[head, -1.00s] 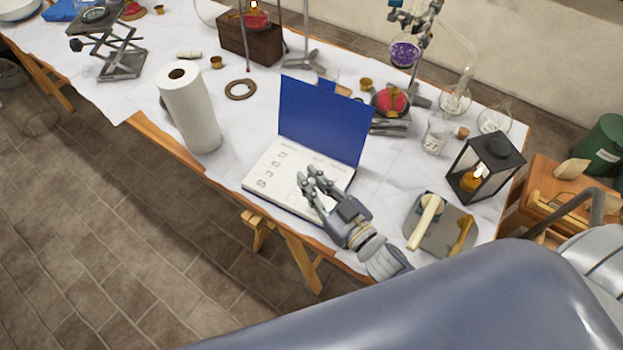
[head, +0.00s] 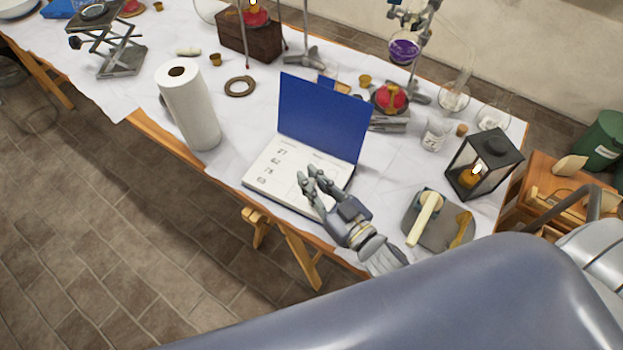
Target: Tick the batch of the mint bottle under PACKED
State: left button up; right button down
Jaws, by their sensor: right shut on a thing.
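An open logbook (head: 262,191) with a blue cover (head: 318,118) standing up behind it lies at the table's near edge. Its white page has a column of handwritten numbers on the left and faint headings on top; the headings are too small to read. My right gripper (head: 309,177) is over the right part of the page, fingers close together. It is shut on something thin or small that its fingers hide. Whether it touches the paper I cannot tell. I cannot make out a mint bottle. My left gripper is not in view.
A paper towel roll (head: 188,108) stands left of the logbook. At right are a grey board (head: 440,232) with a pale-handled tool, a lantern (head: 484,165), and a labelled glass (head: 434,135). Flasks and stands fill the back. Bare tablecloth lies between roll and logbook.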

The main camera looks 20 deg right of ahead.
jog(key=shift+w+d+p, duration=0.15)
jog(key=shift+d+p, duration=0.75)
dwell(1.5)
jog(key=shift+r, duration=0.1)
notch_tip(320, 180, up, 6)
jog(key=p, duration=0.6)
dwell(0.7)
